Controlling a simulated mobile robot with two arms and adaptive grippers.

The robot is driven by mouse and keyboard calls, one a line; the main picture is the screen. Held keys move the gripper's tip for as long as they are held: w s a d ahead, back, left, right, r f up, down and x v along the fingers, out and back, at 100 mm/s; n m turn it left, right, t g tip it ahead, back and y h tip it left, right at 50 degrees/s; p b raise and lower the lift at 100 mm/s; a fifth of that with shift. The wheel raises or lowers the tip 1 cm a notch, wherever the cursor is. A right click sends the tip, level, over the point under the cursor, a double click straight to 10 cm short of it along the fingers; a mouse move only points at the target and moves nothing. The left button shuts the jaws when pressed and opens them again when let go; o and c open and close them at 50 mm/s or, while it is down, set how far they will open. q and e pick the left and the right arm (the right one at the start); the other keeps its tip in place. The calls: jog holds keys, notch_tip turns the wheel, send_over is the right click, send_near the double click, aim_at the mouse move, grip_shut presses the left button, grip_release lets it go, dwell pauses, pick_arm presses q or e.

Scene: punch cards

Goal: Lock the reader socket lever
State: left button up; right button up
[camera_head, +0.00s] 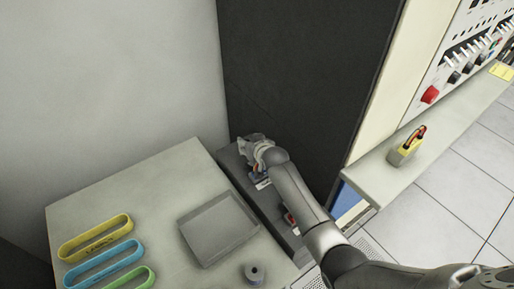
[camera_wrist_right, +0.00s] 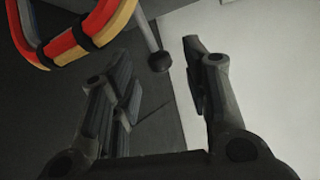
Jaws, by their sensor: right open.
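The lever (camera_wrist_right: 148,35) shows in the right wrist view as a thin grey rod ending in a black ball knob (camera_wrist_right: 160,62). My right gripper (camera_wrist_right: 157,70) is open, with one finger on each side of the knob in the picture; I see no clear contact. In the head view my right arm reaches down to the far end of a long dark grey unit (camera_head: 232,163) beside the table. There the arm and gripper hide the socket and lever. My left gripper is not in view.
A thick red and yellow cable (camera_wrist_right: 85,42) arches close to the lever. The table holds a grey tray (camera_head: 218,228), yellow, blue and green oval rings (camera_head: 95,237) and a small grey cylinder (camera_head: 255,272). A tall dark cabinet (camera_head: 300,80) stands behind the unit. A shelf (camera_head: 385,180) holds a yellow-topped plug (camera_head: 406,152).

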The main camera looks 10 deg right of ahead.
jog(key=shift+v, duration=4.05)
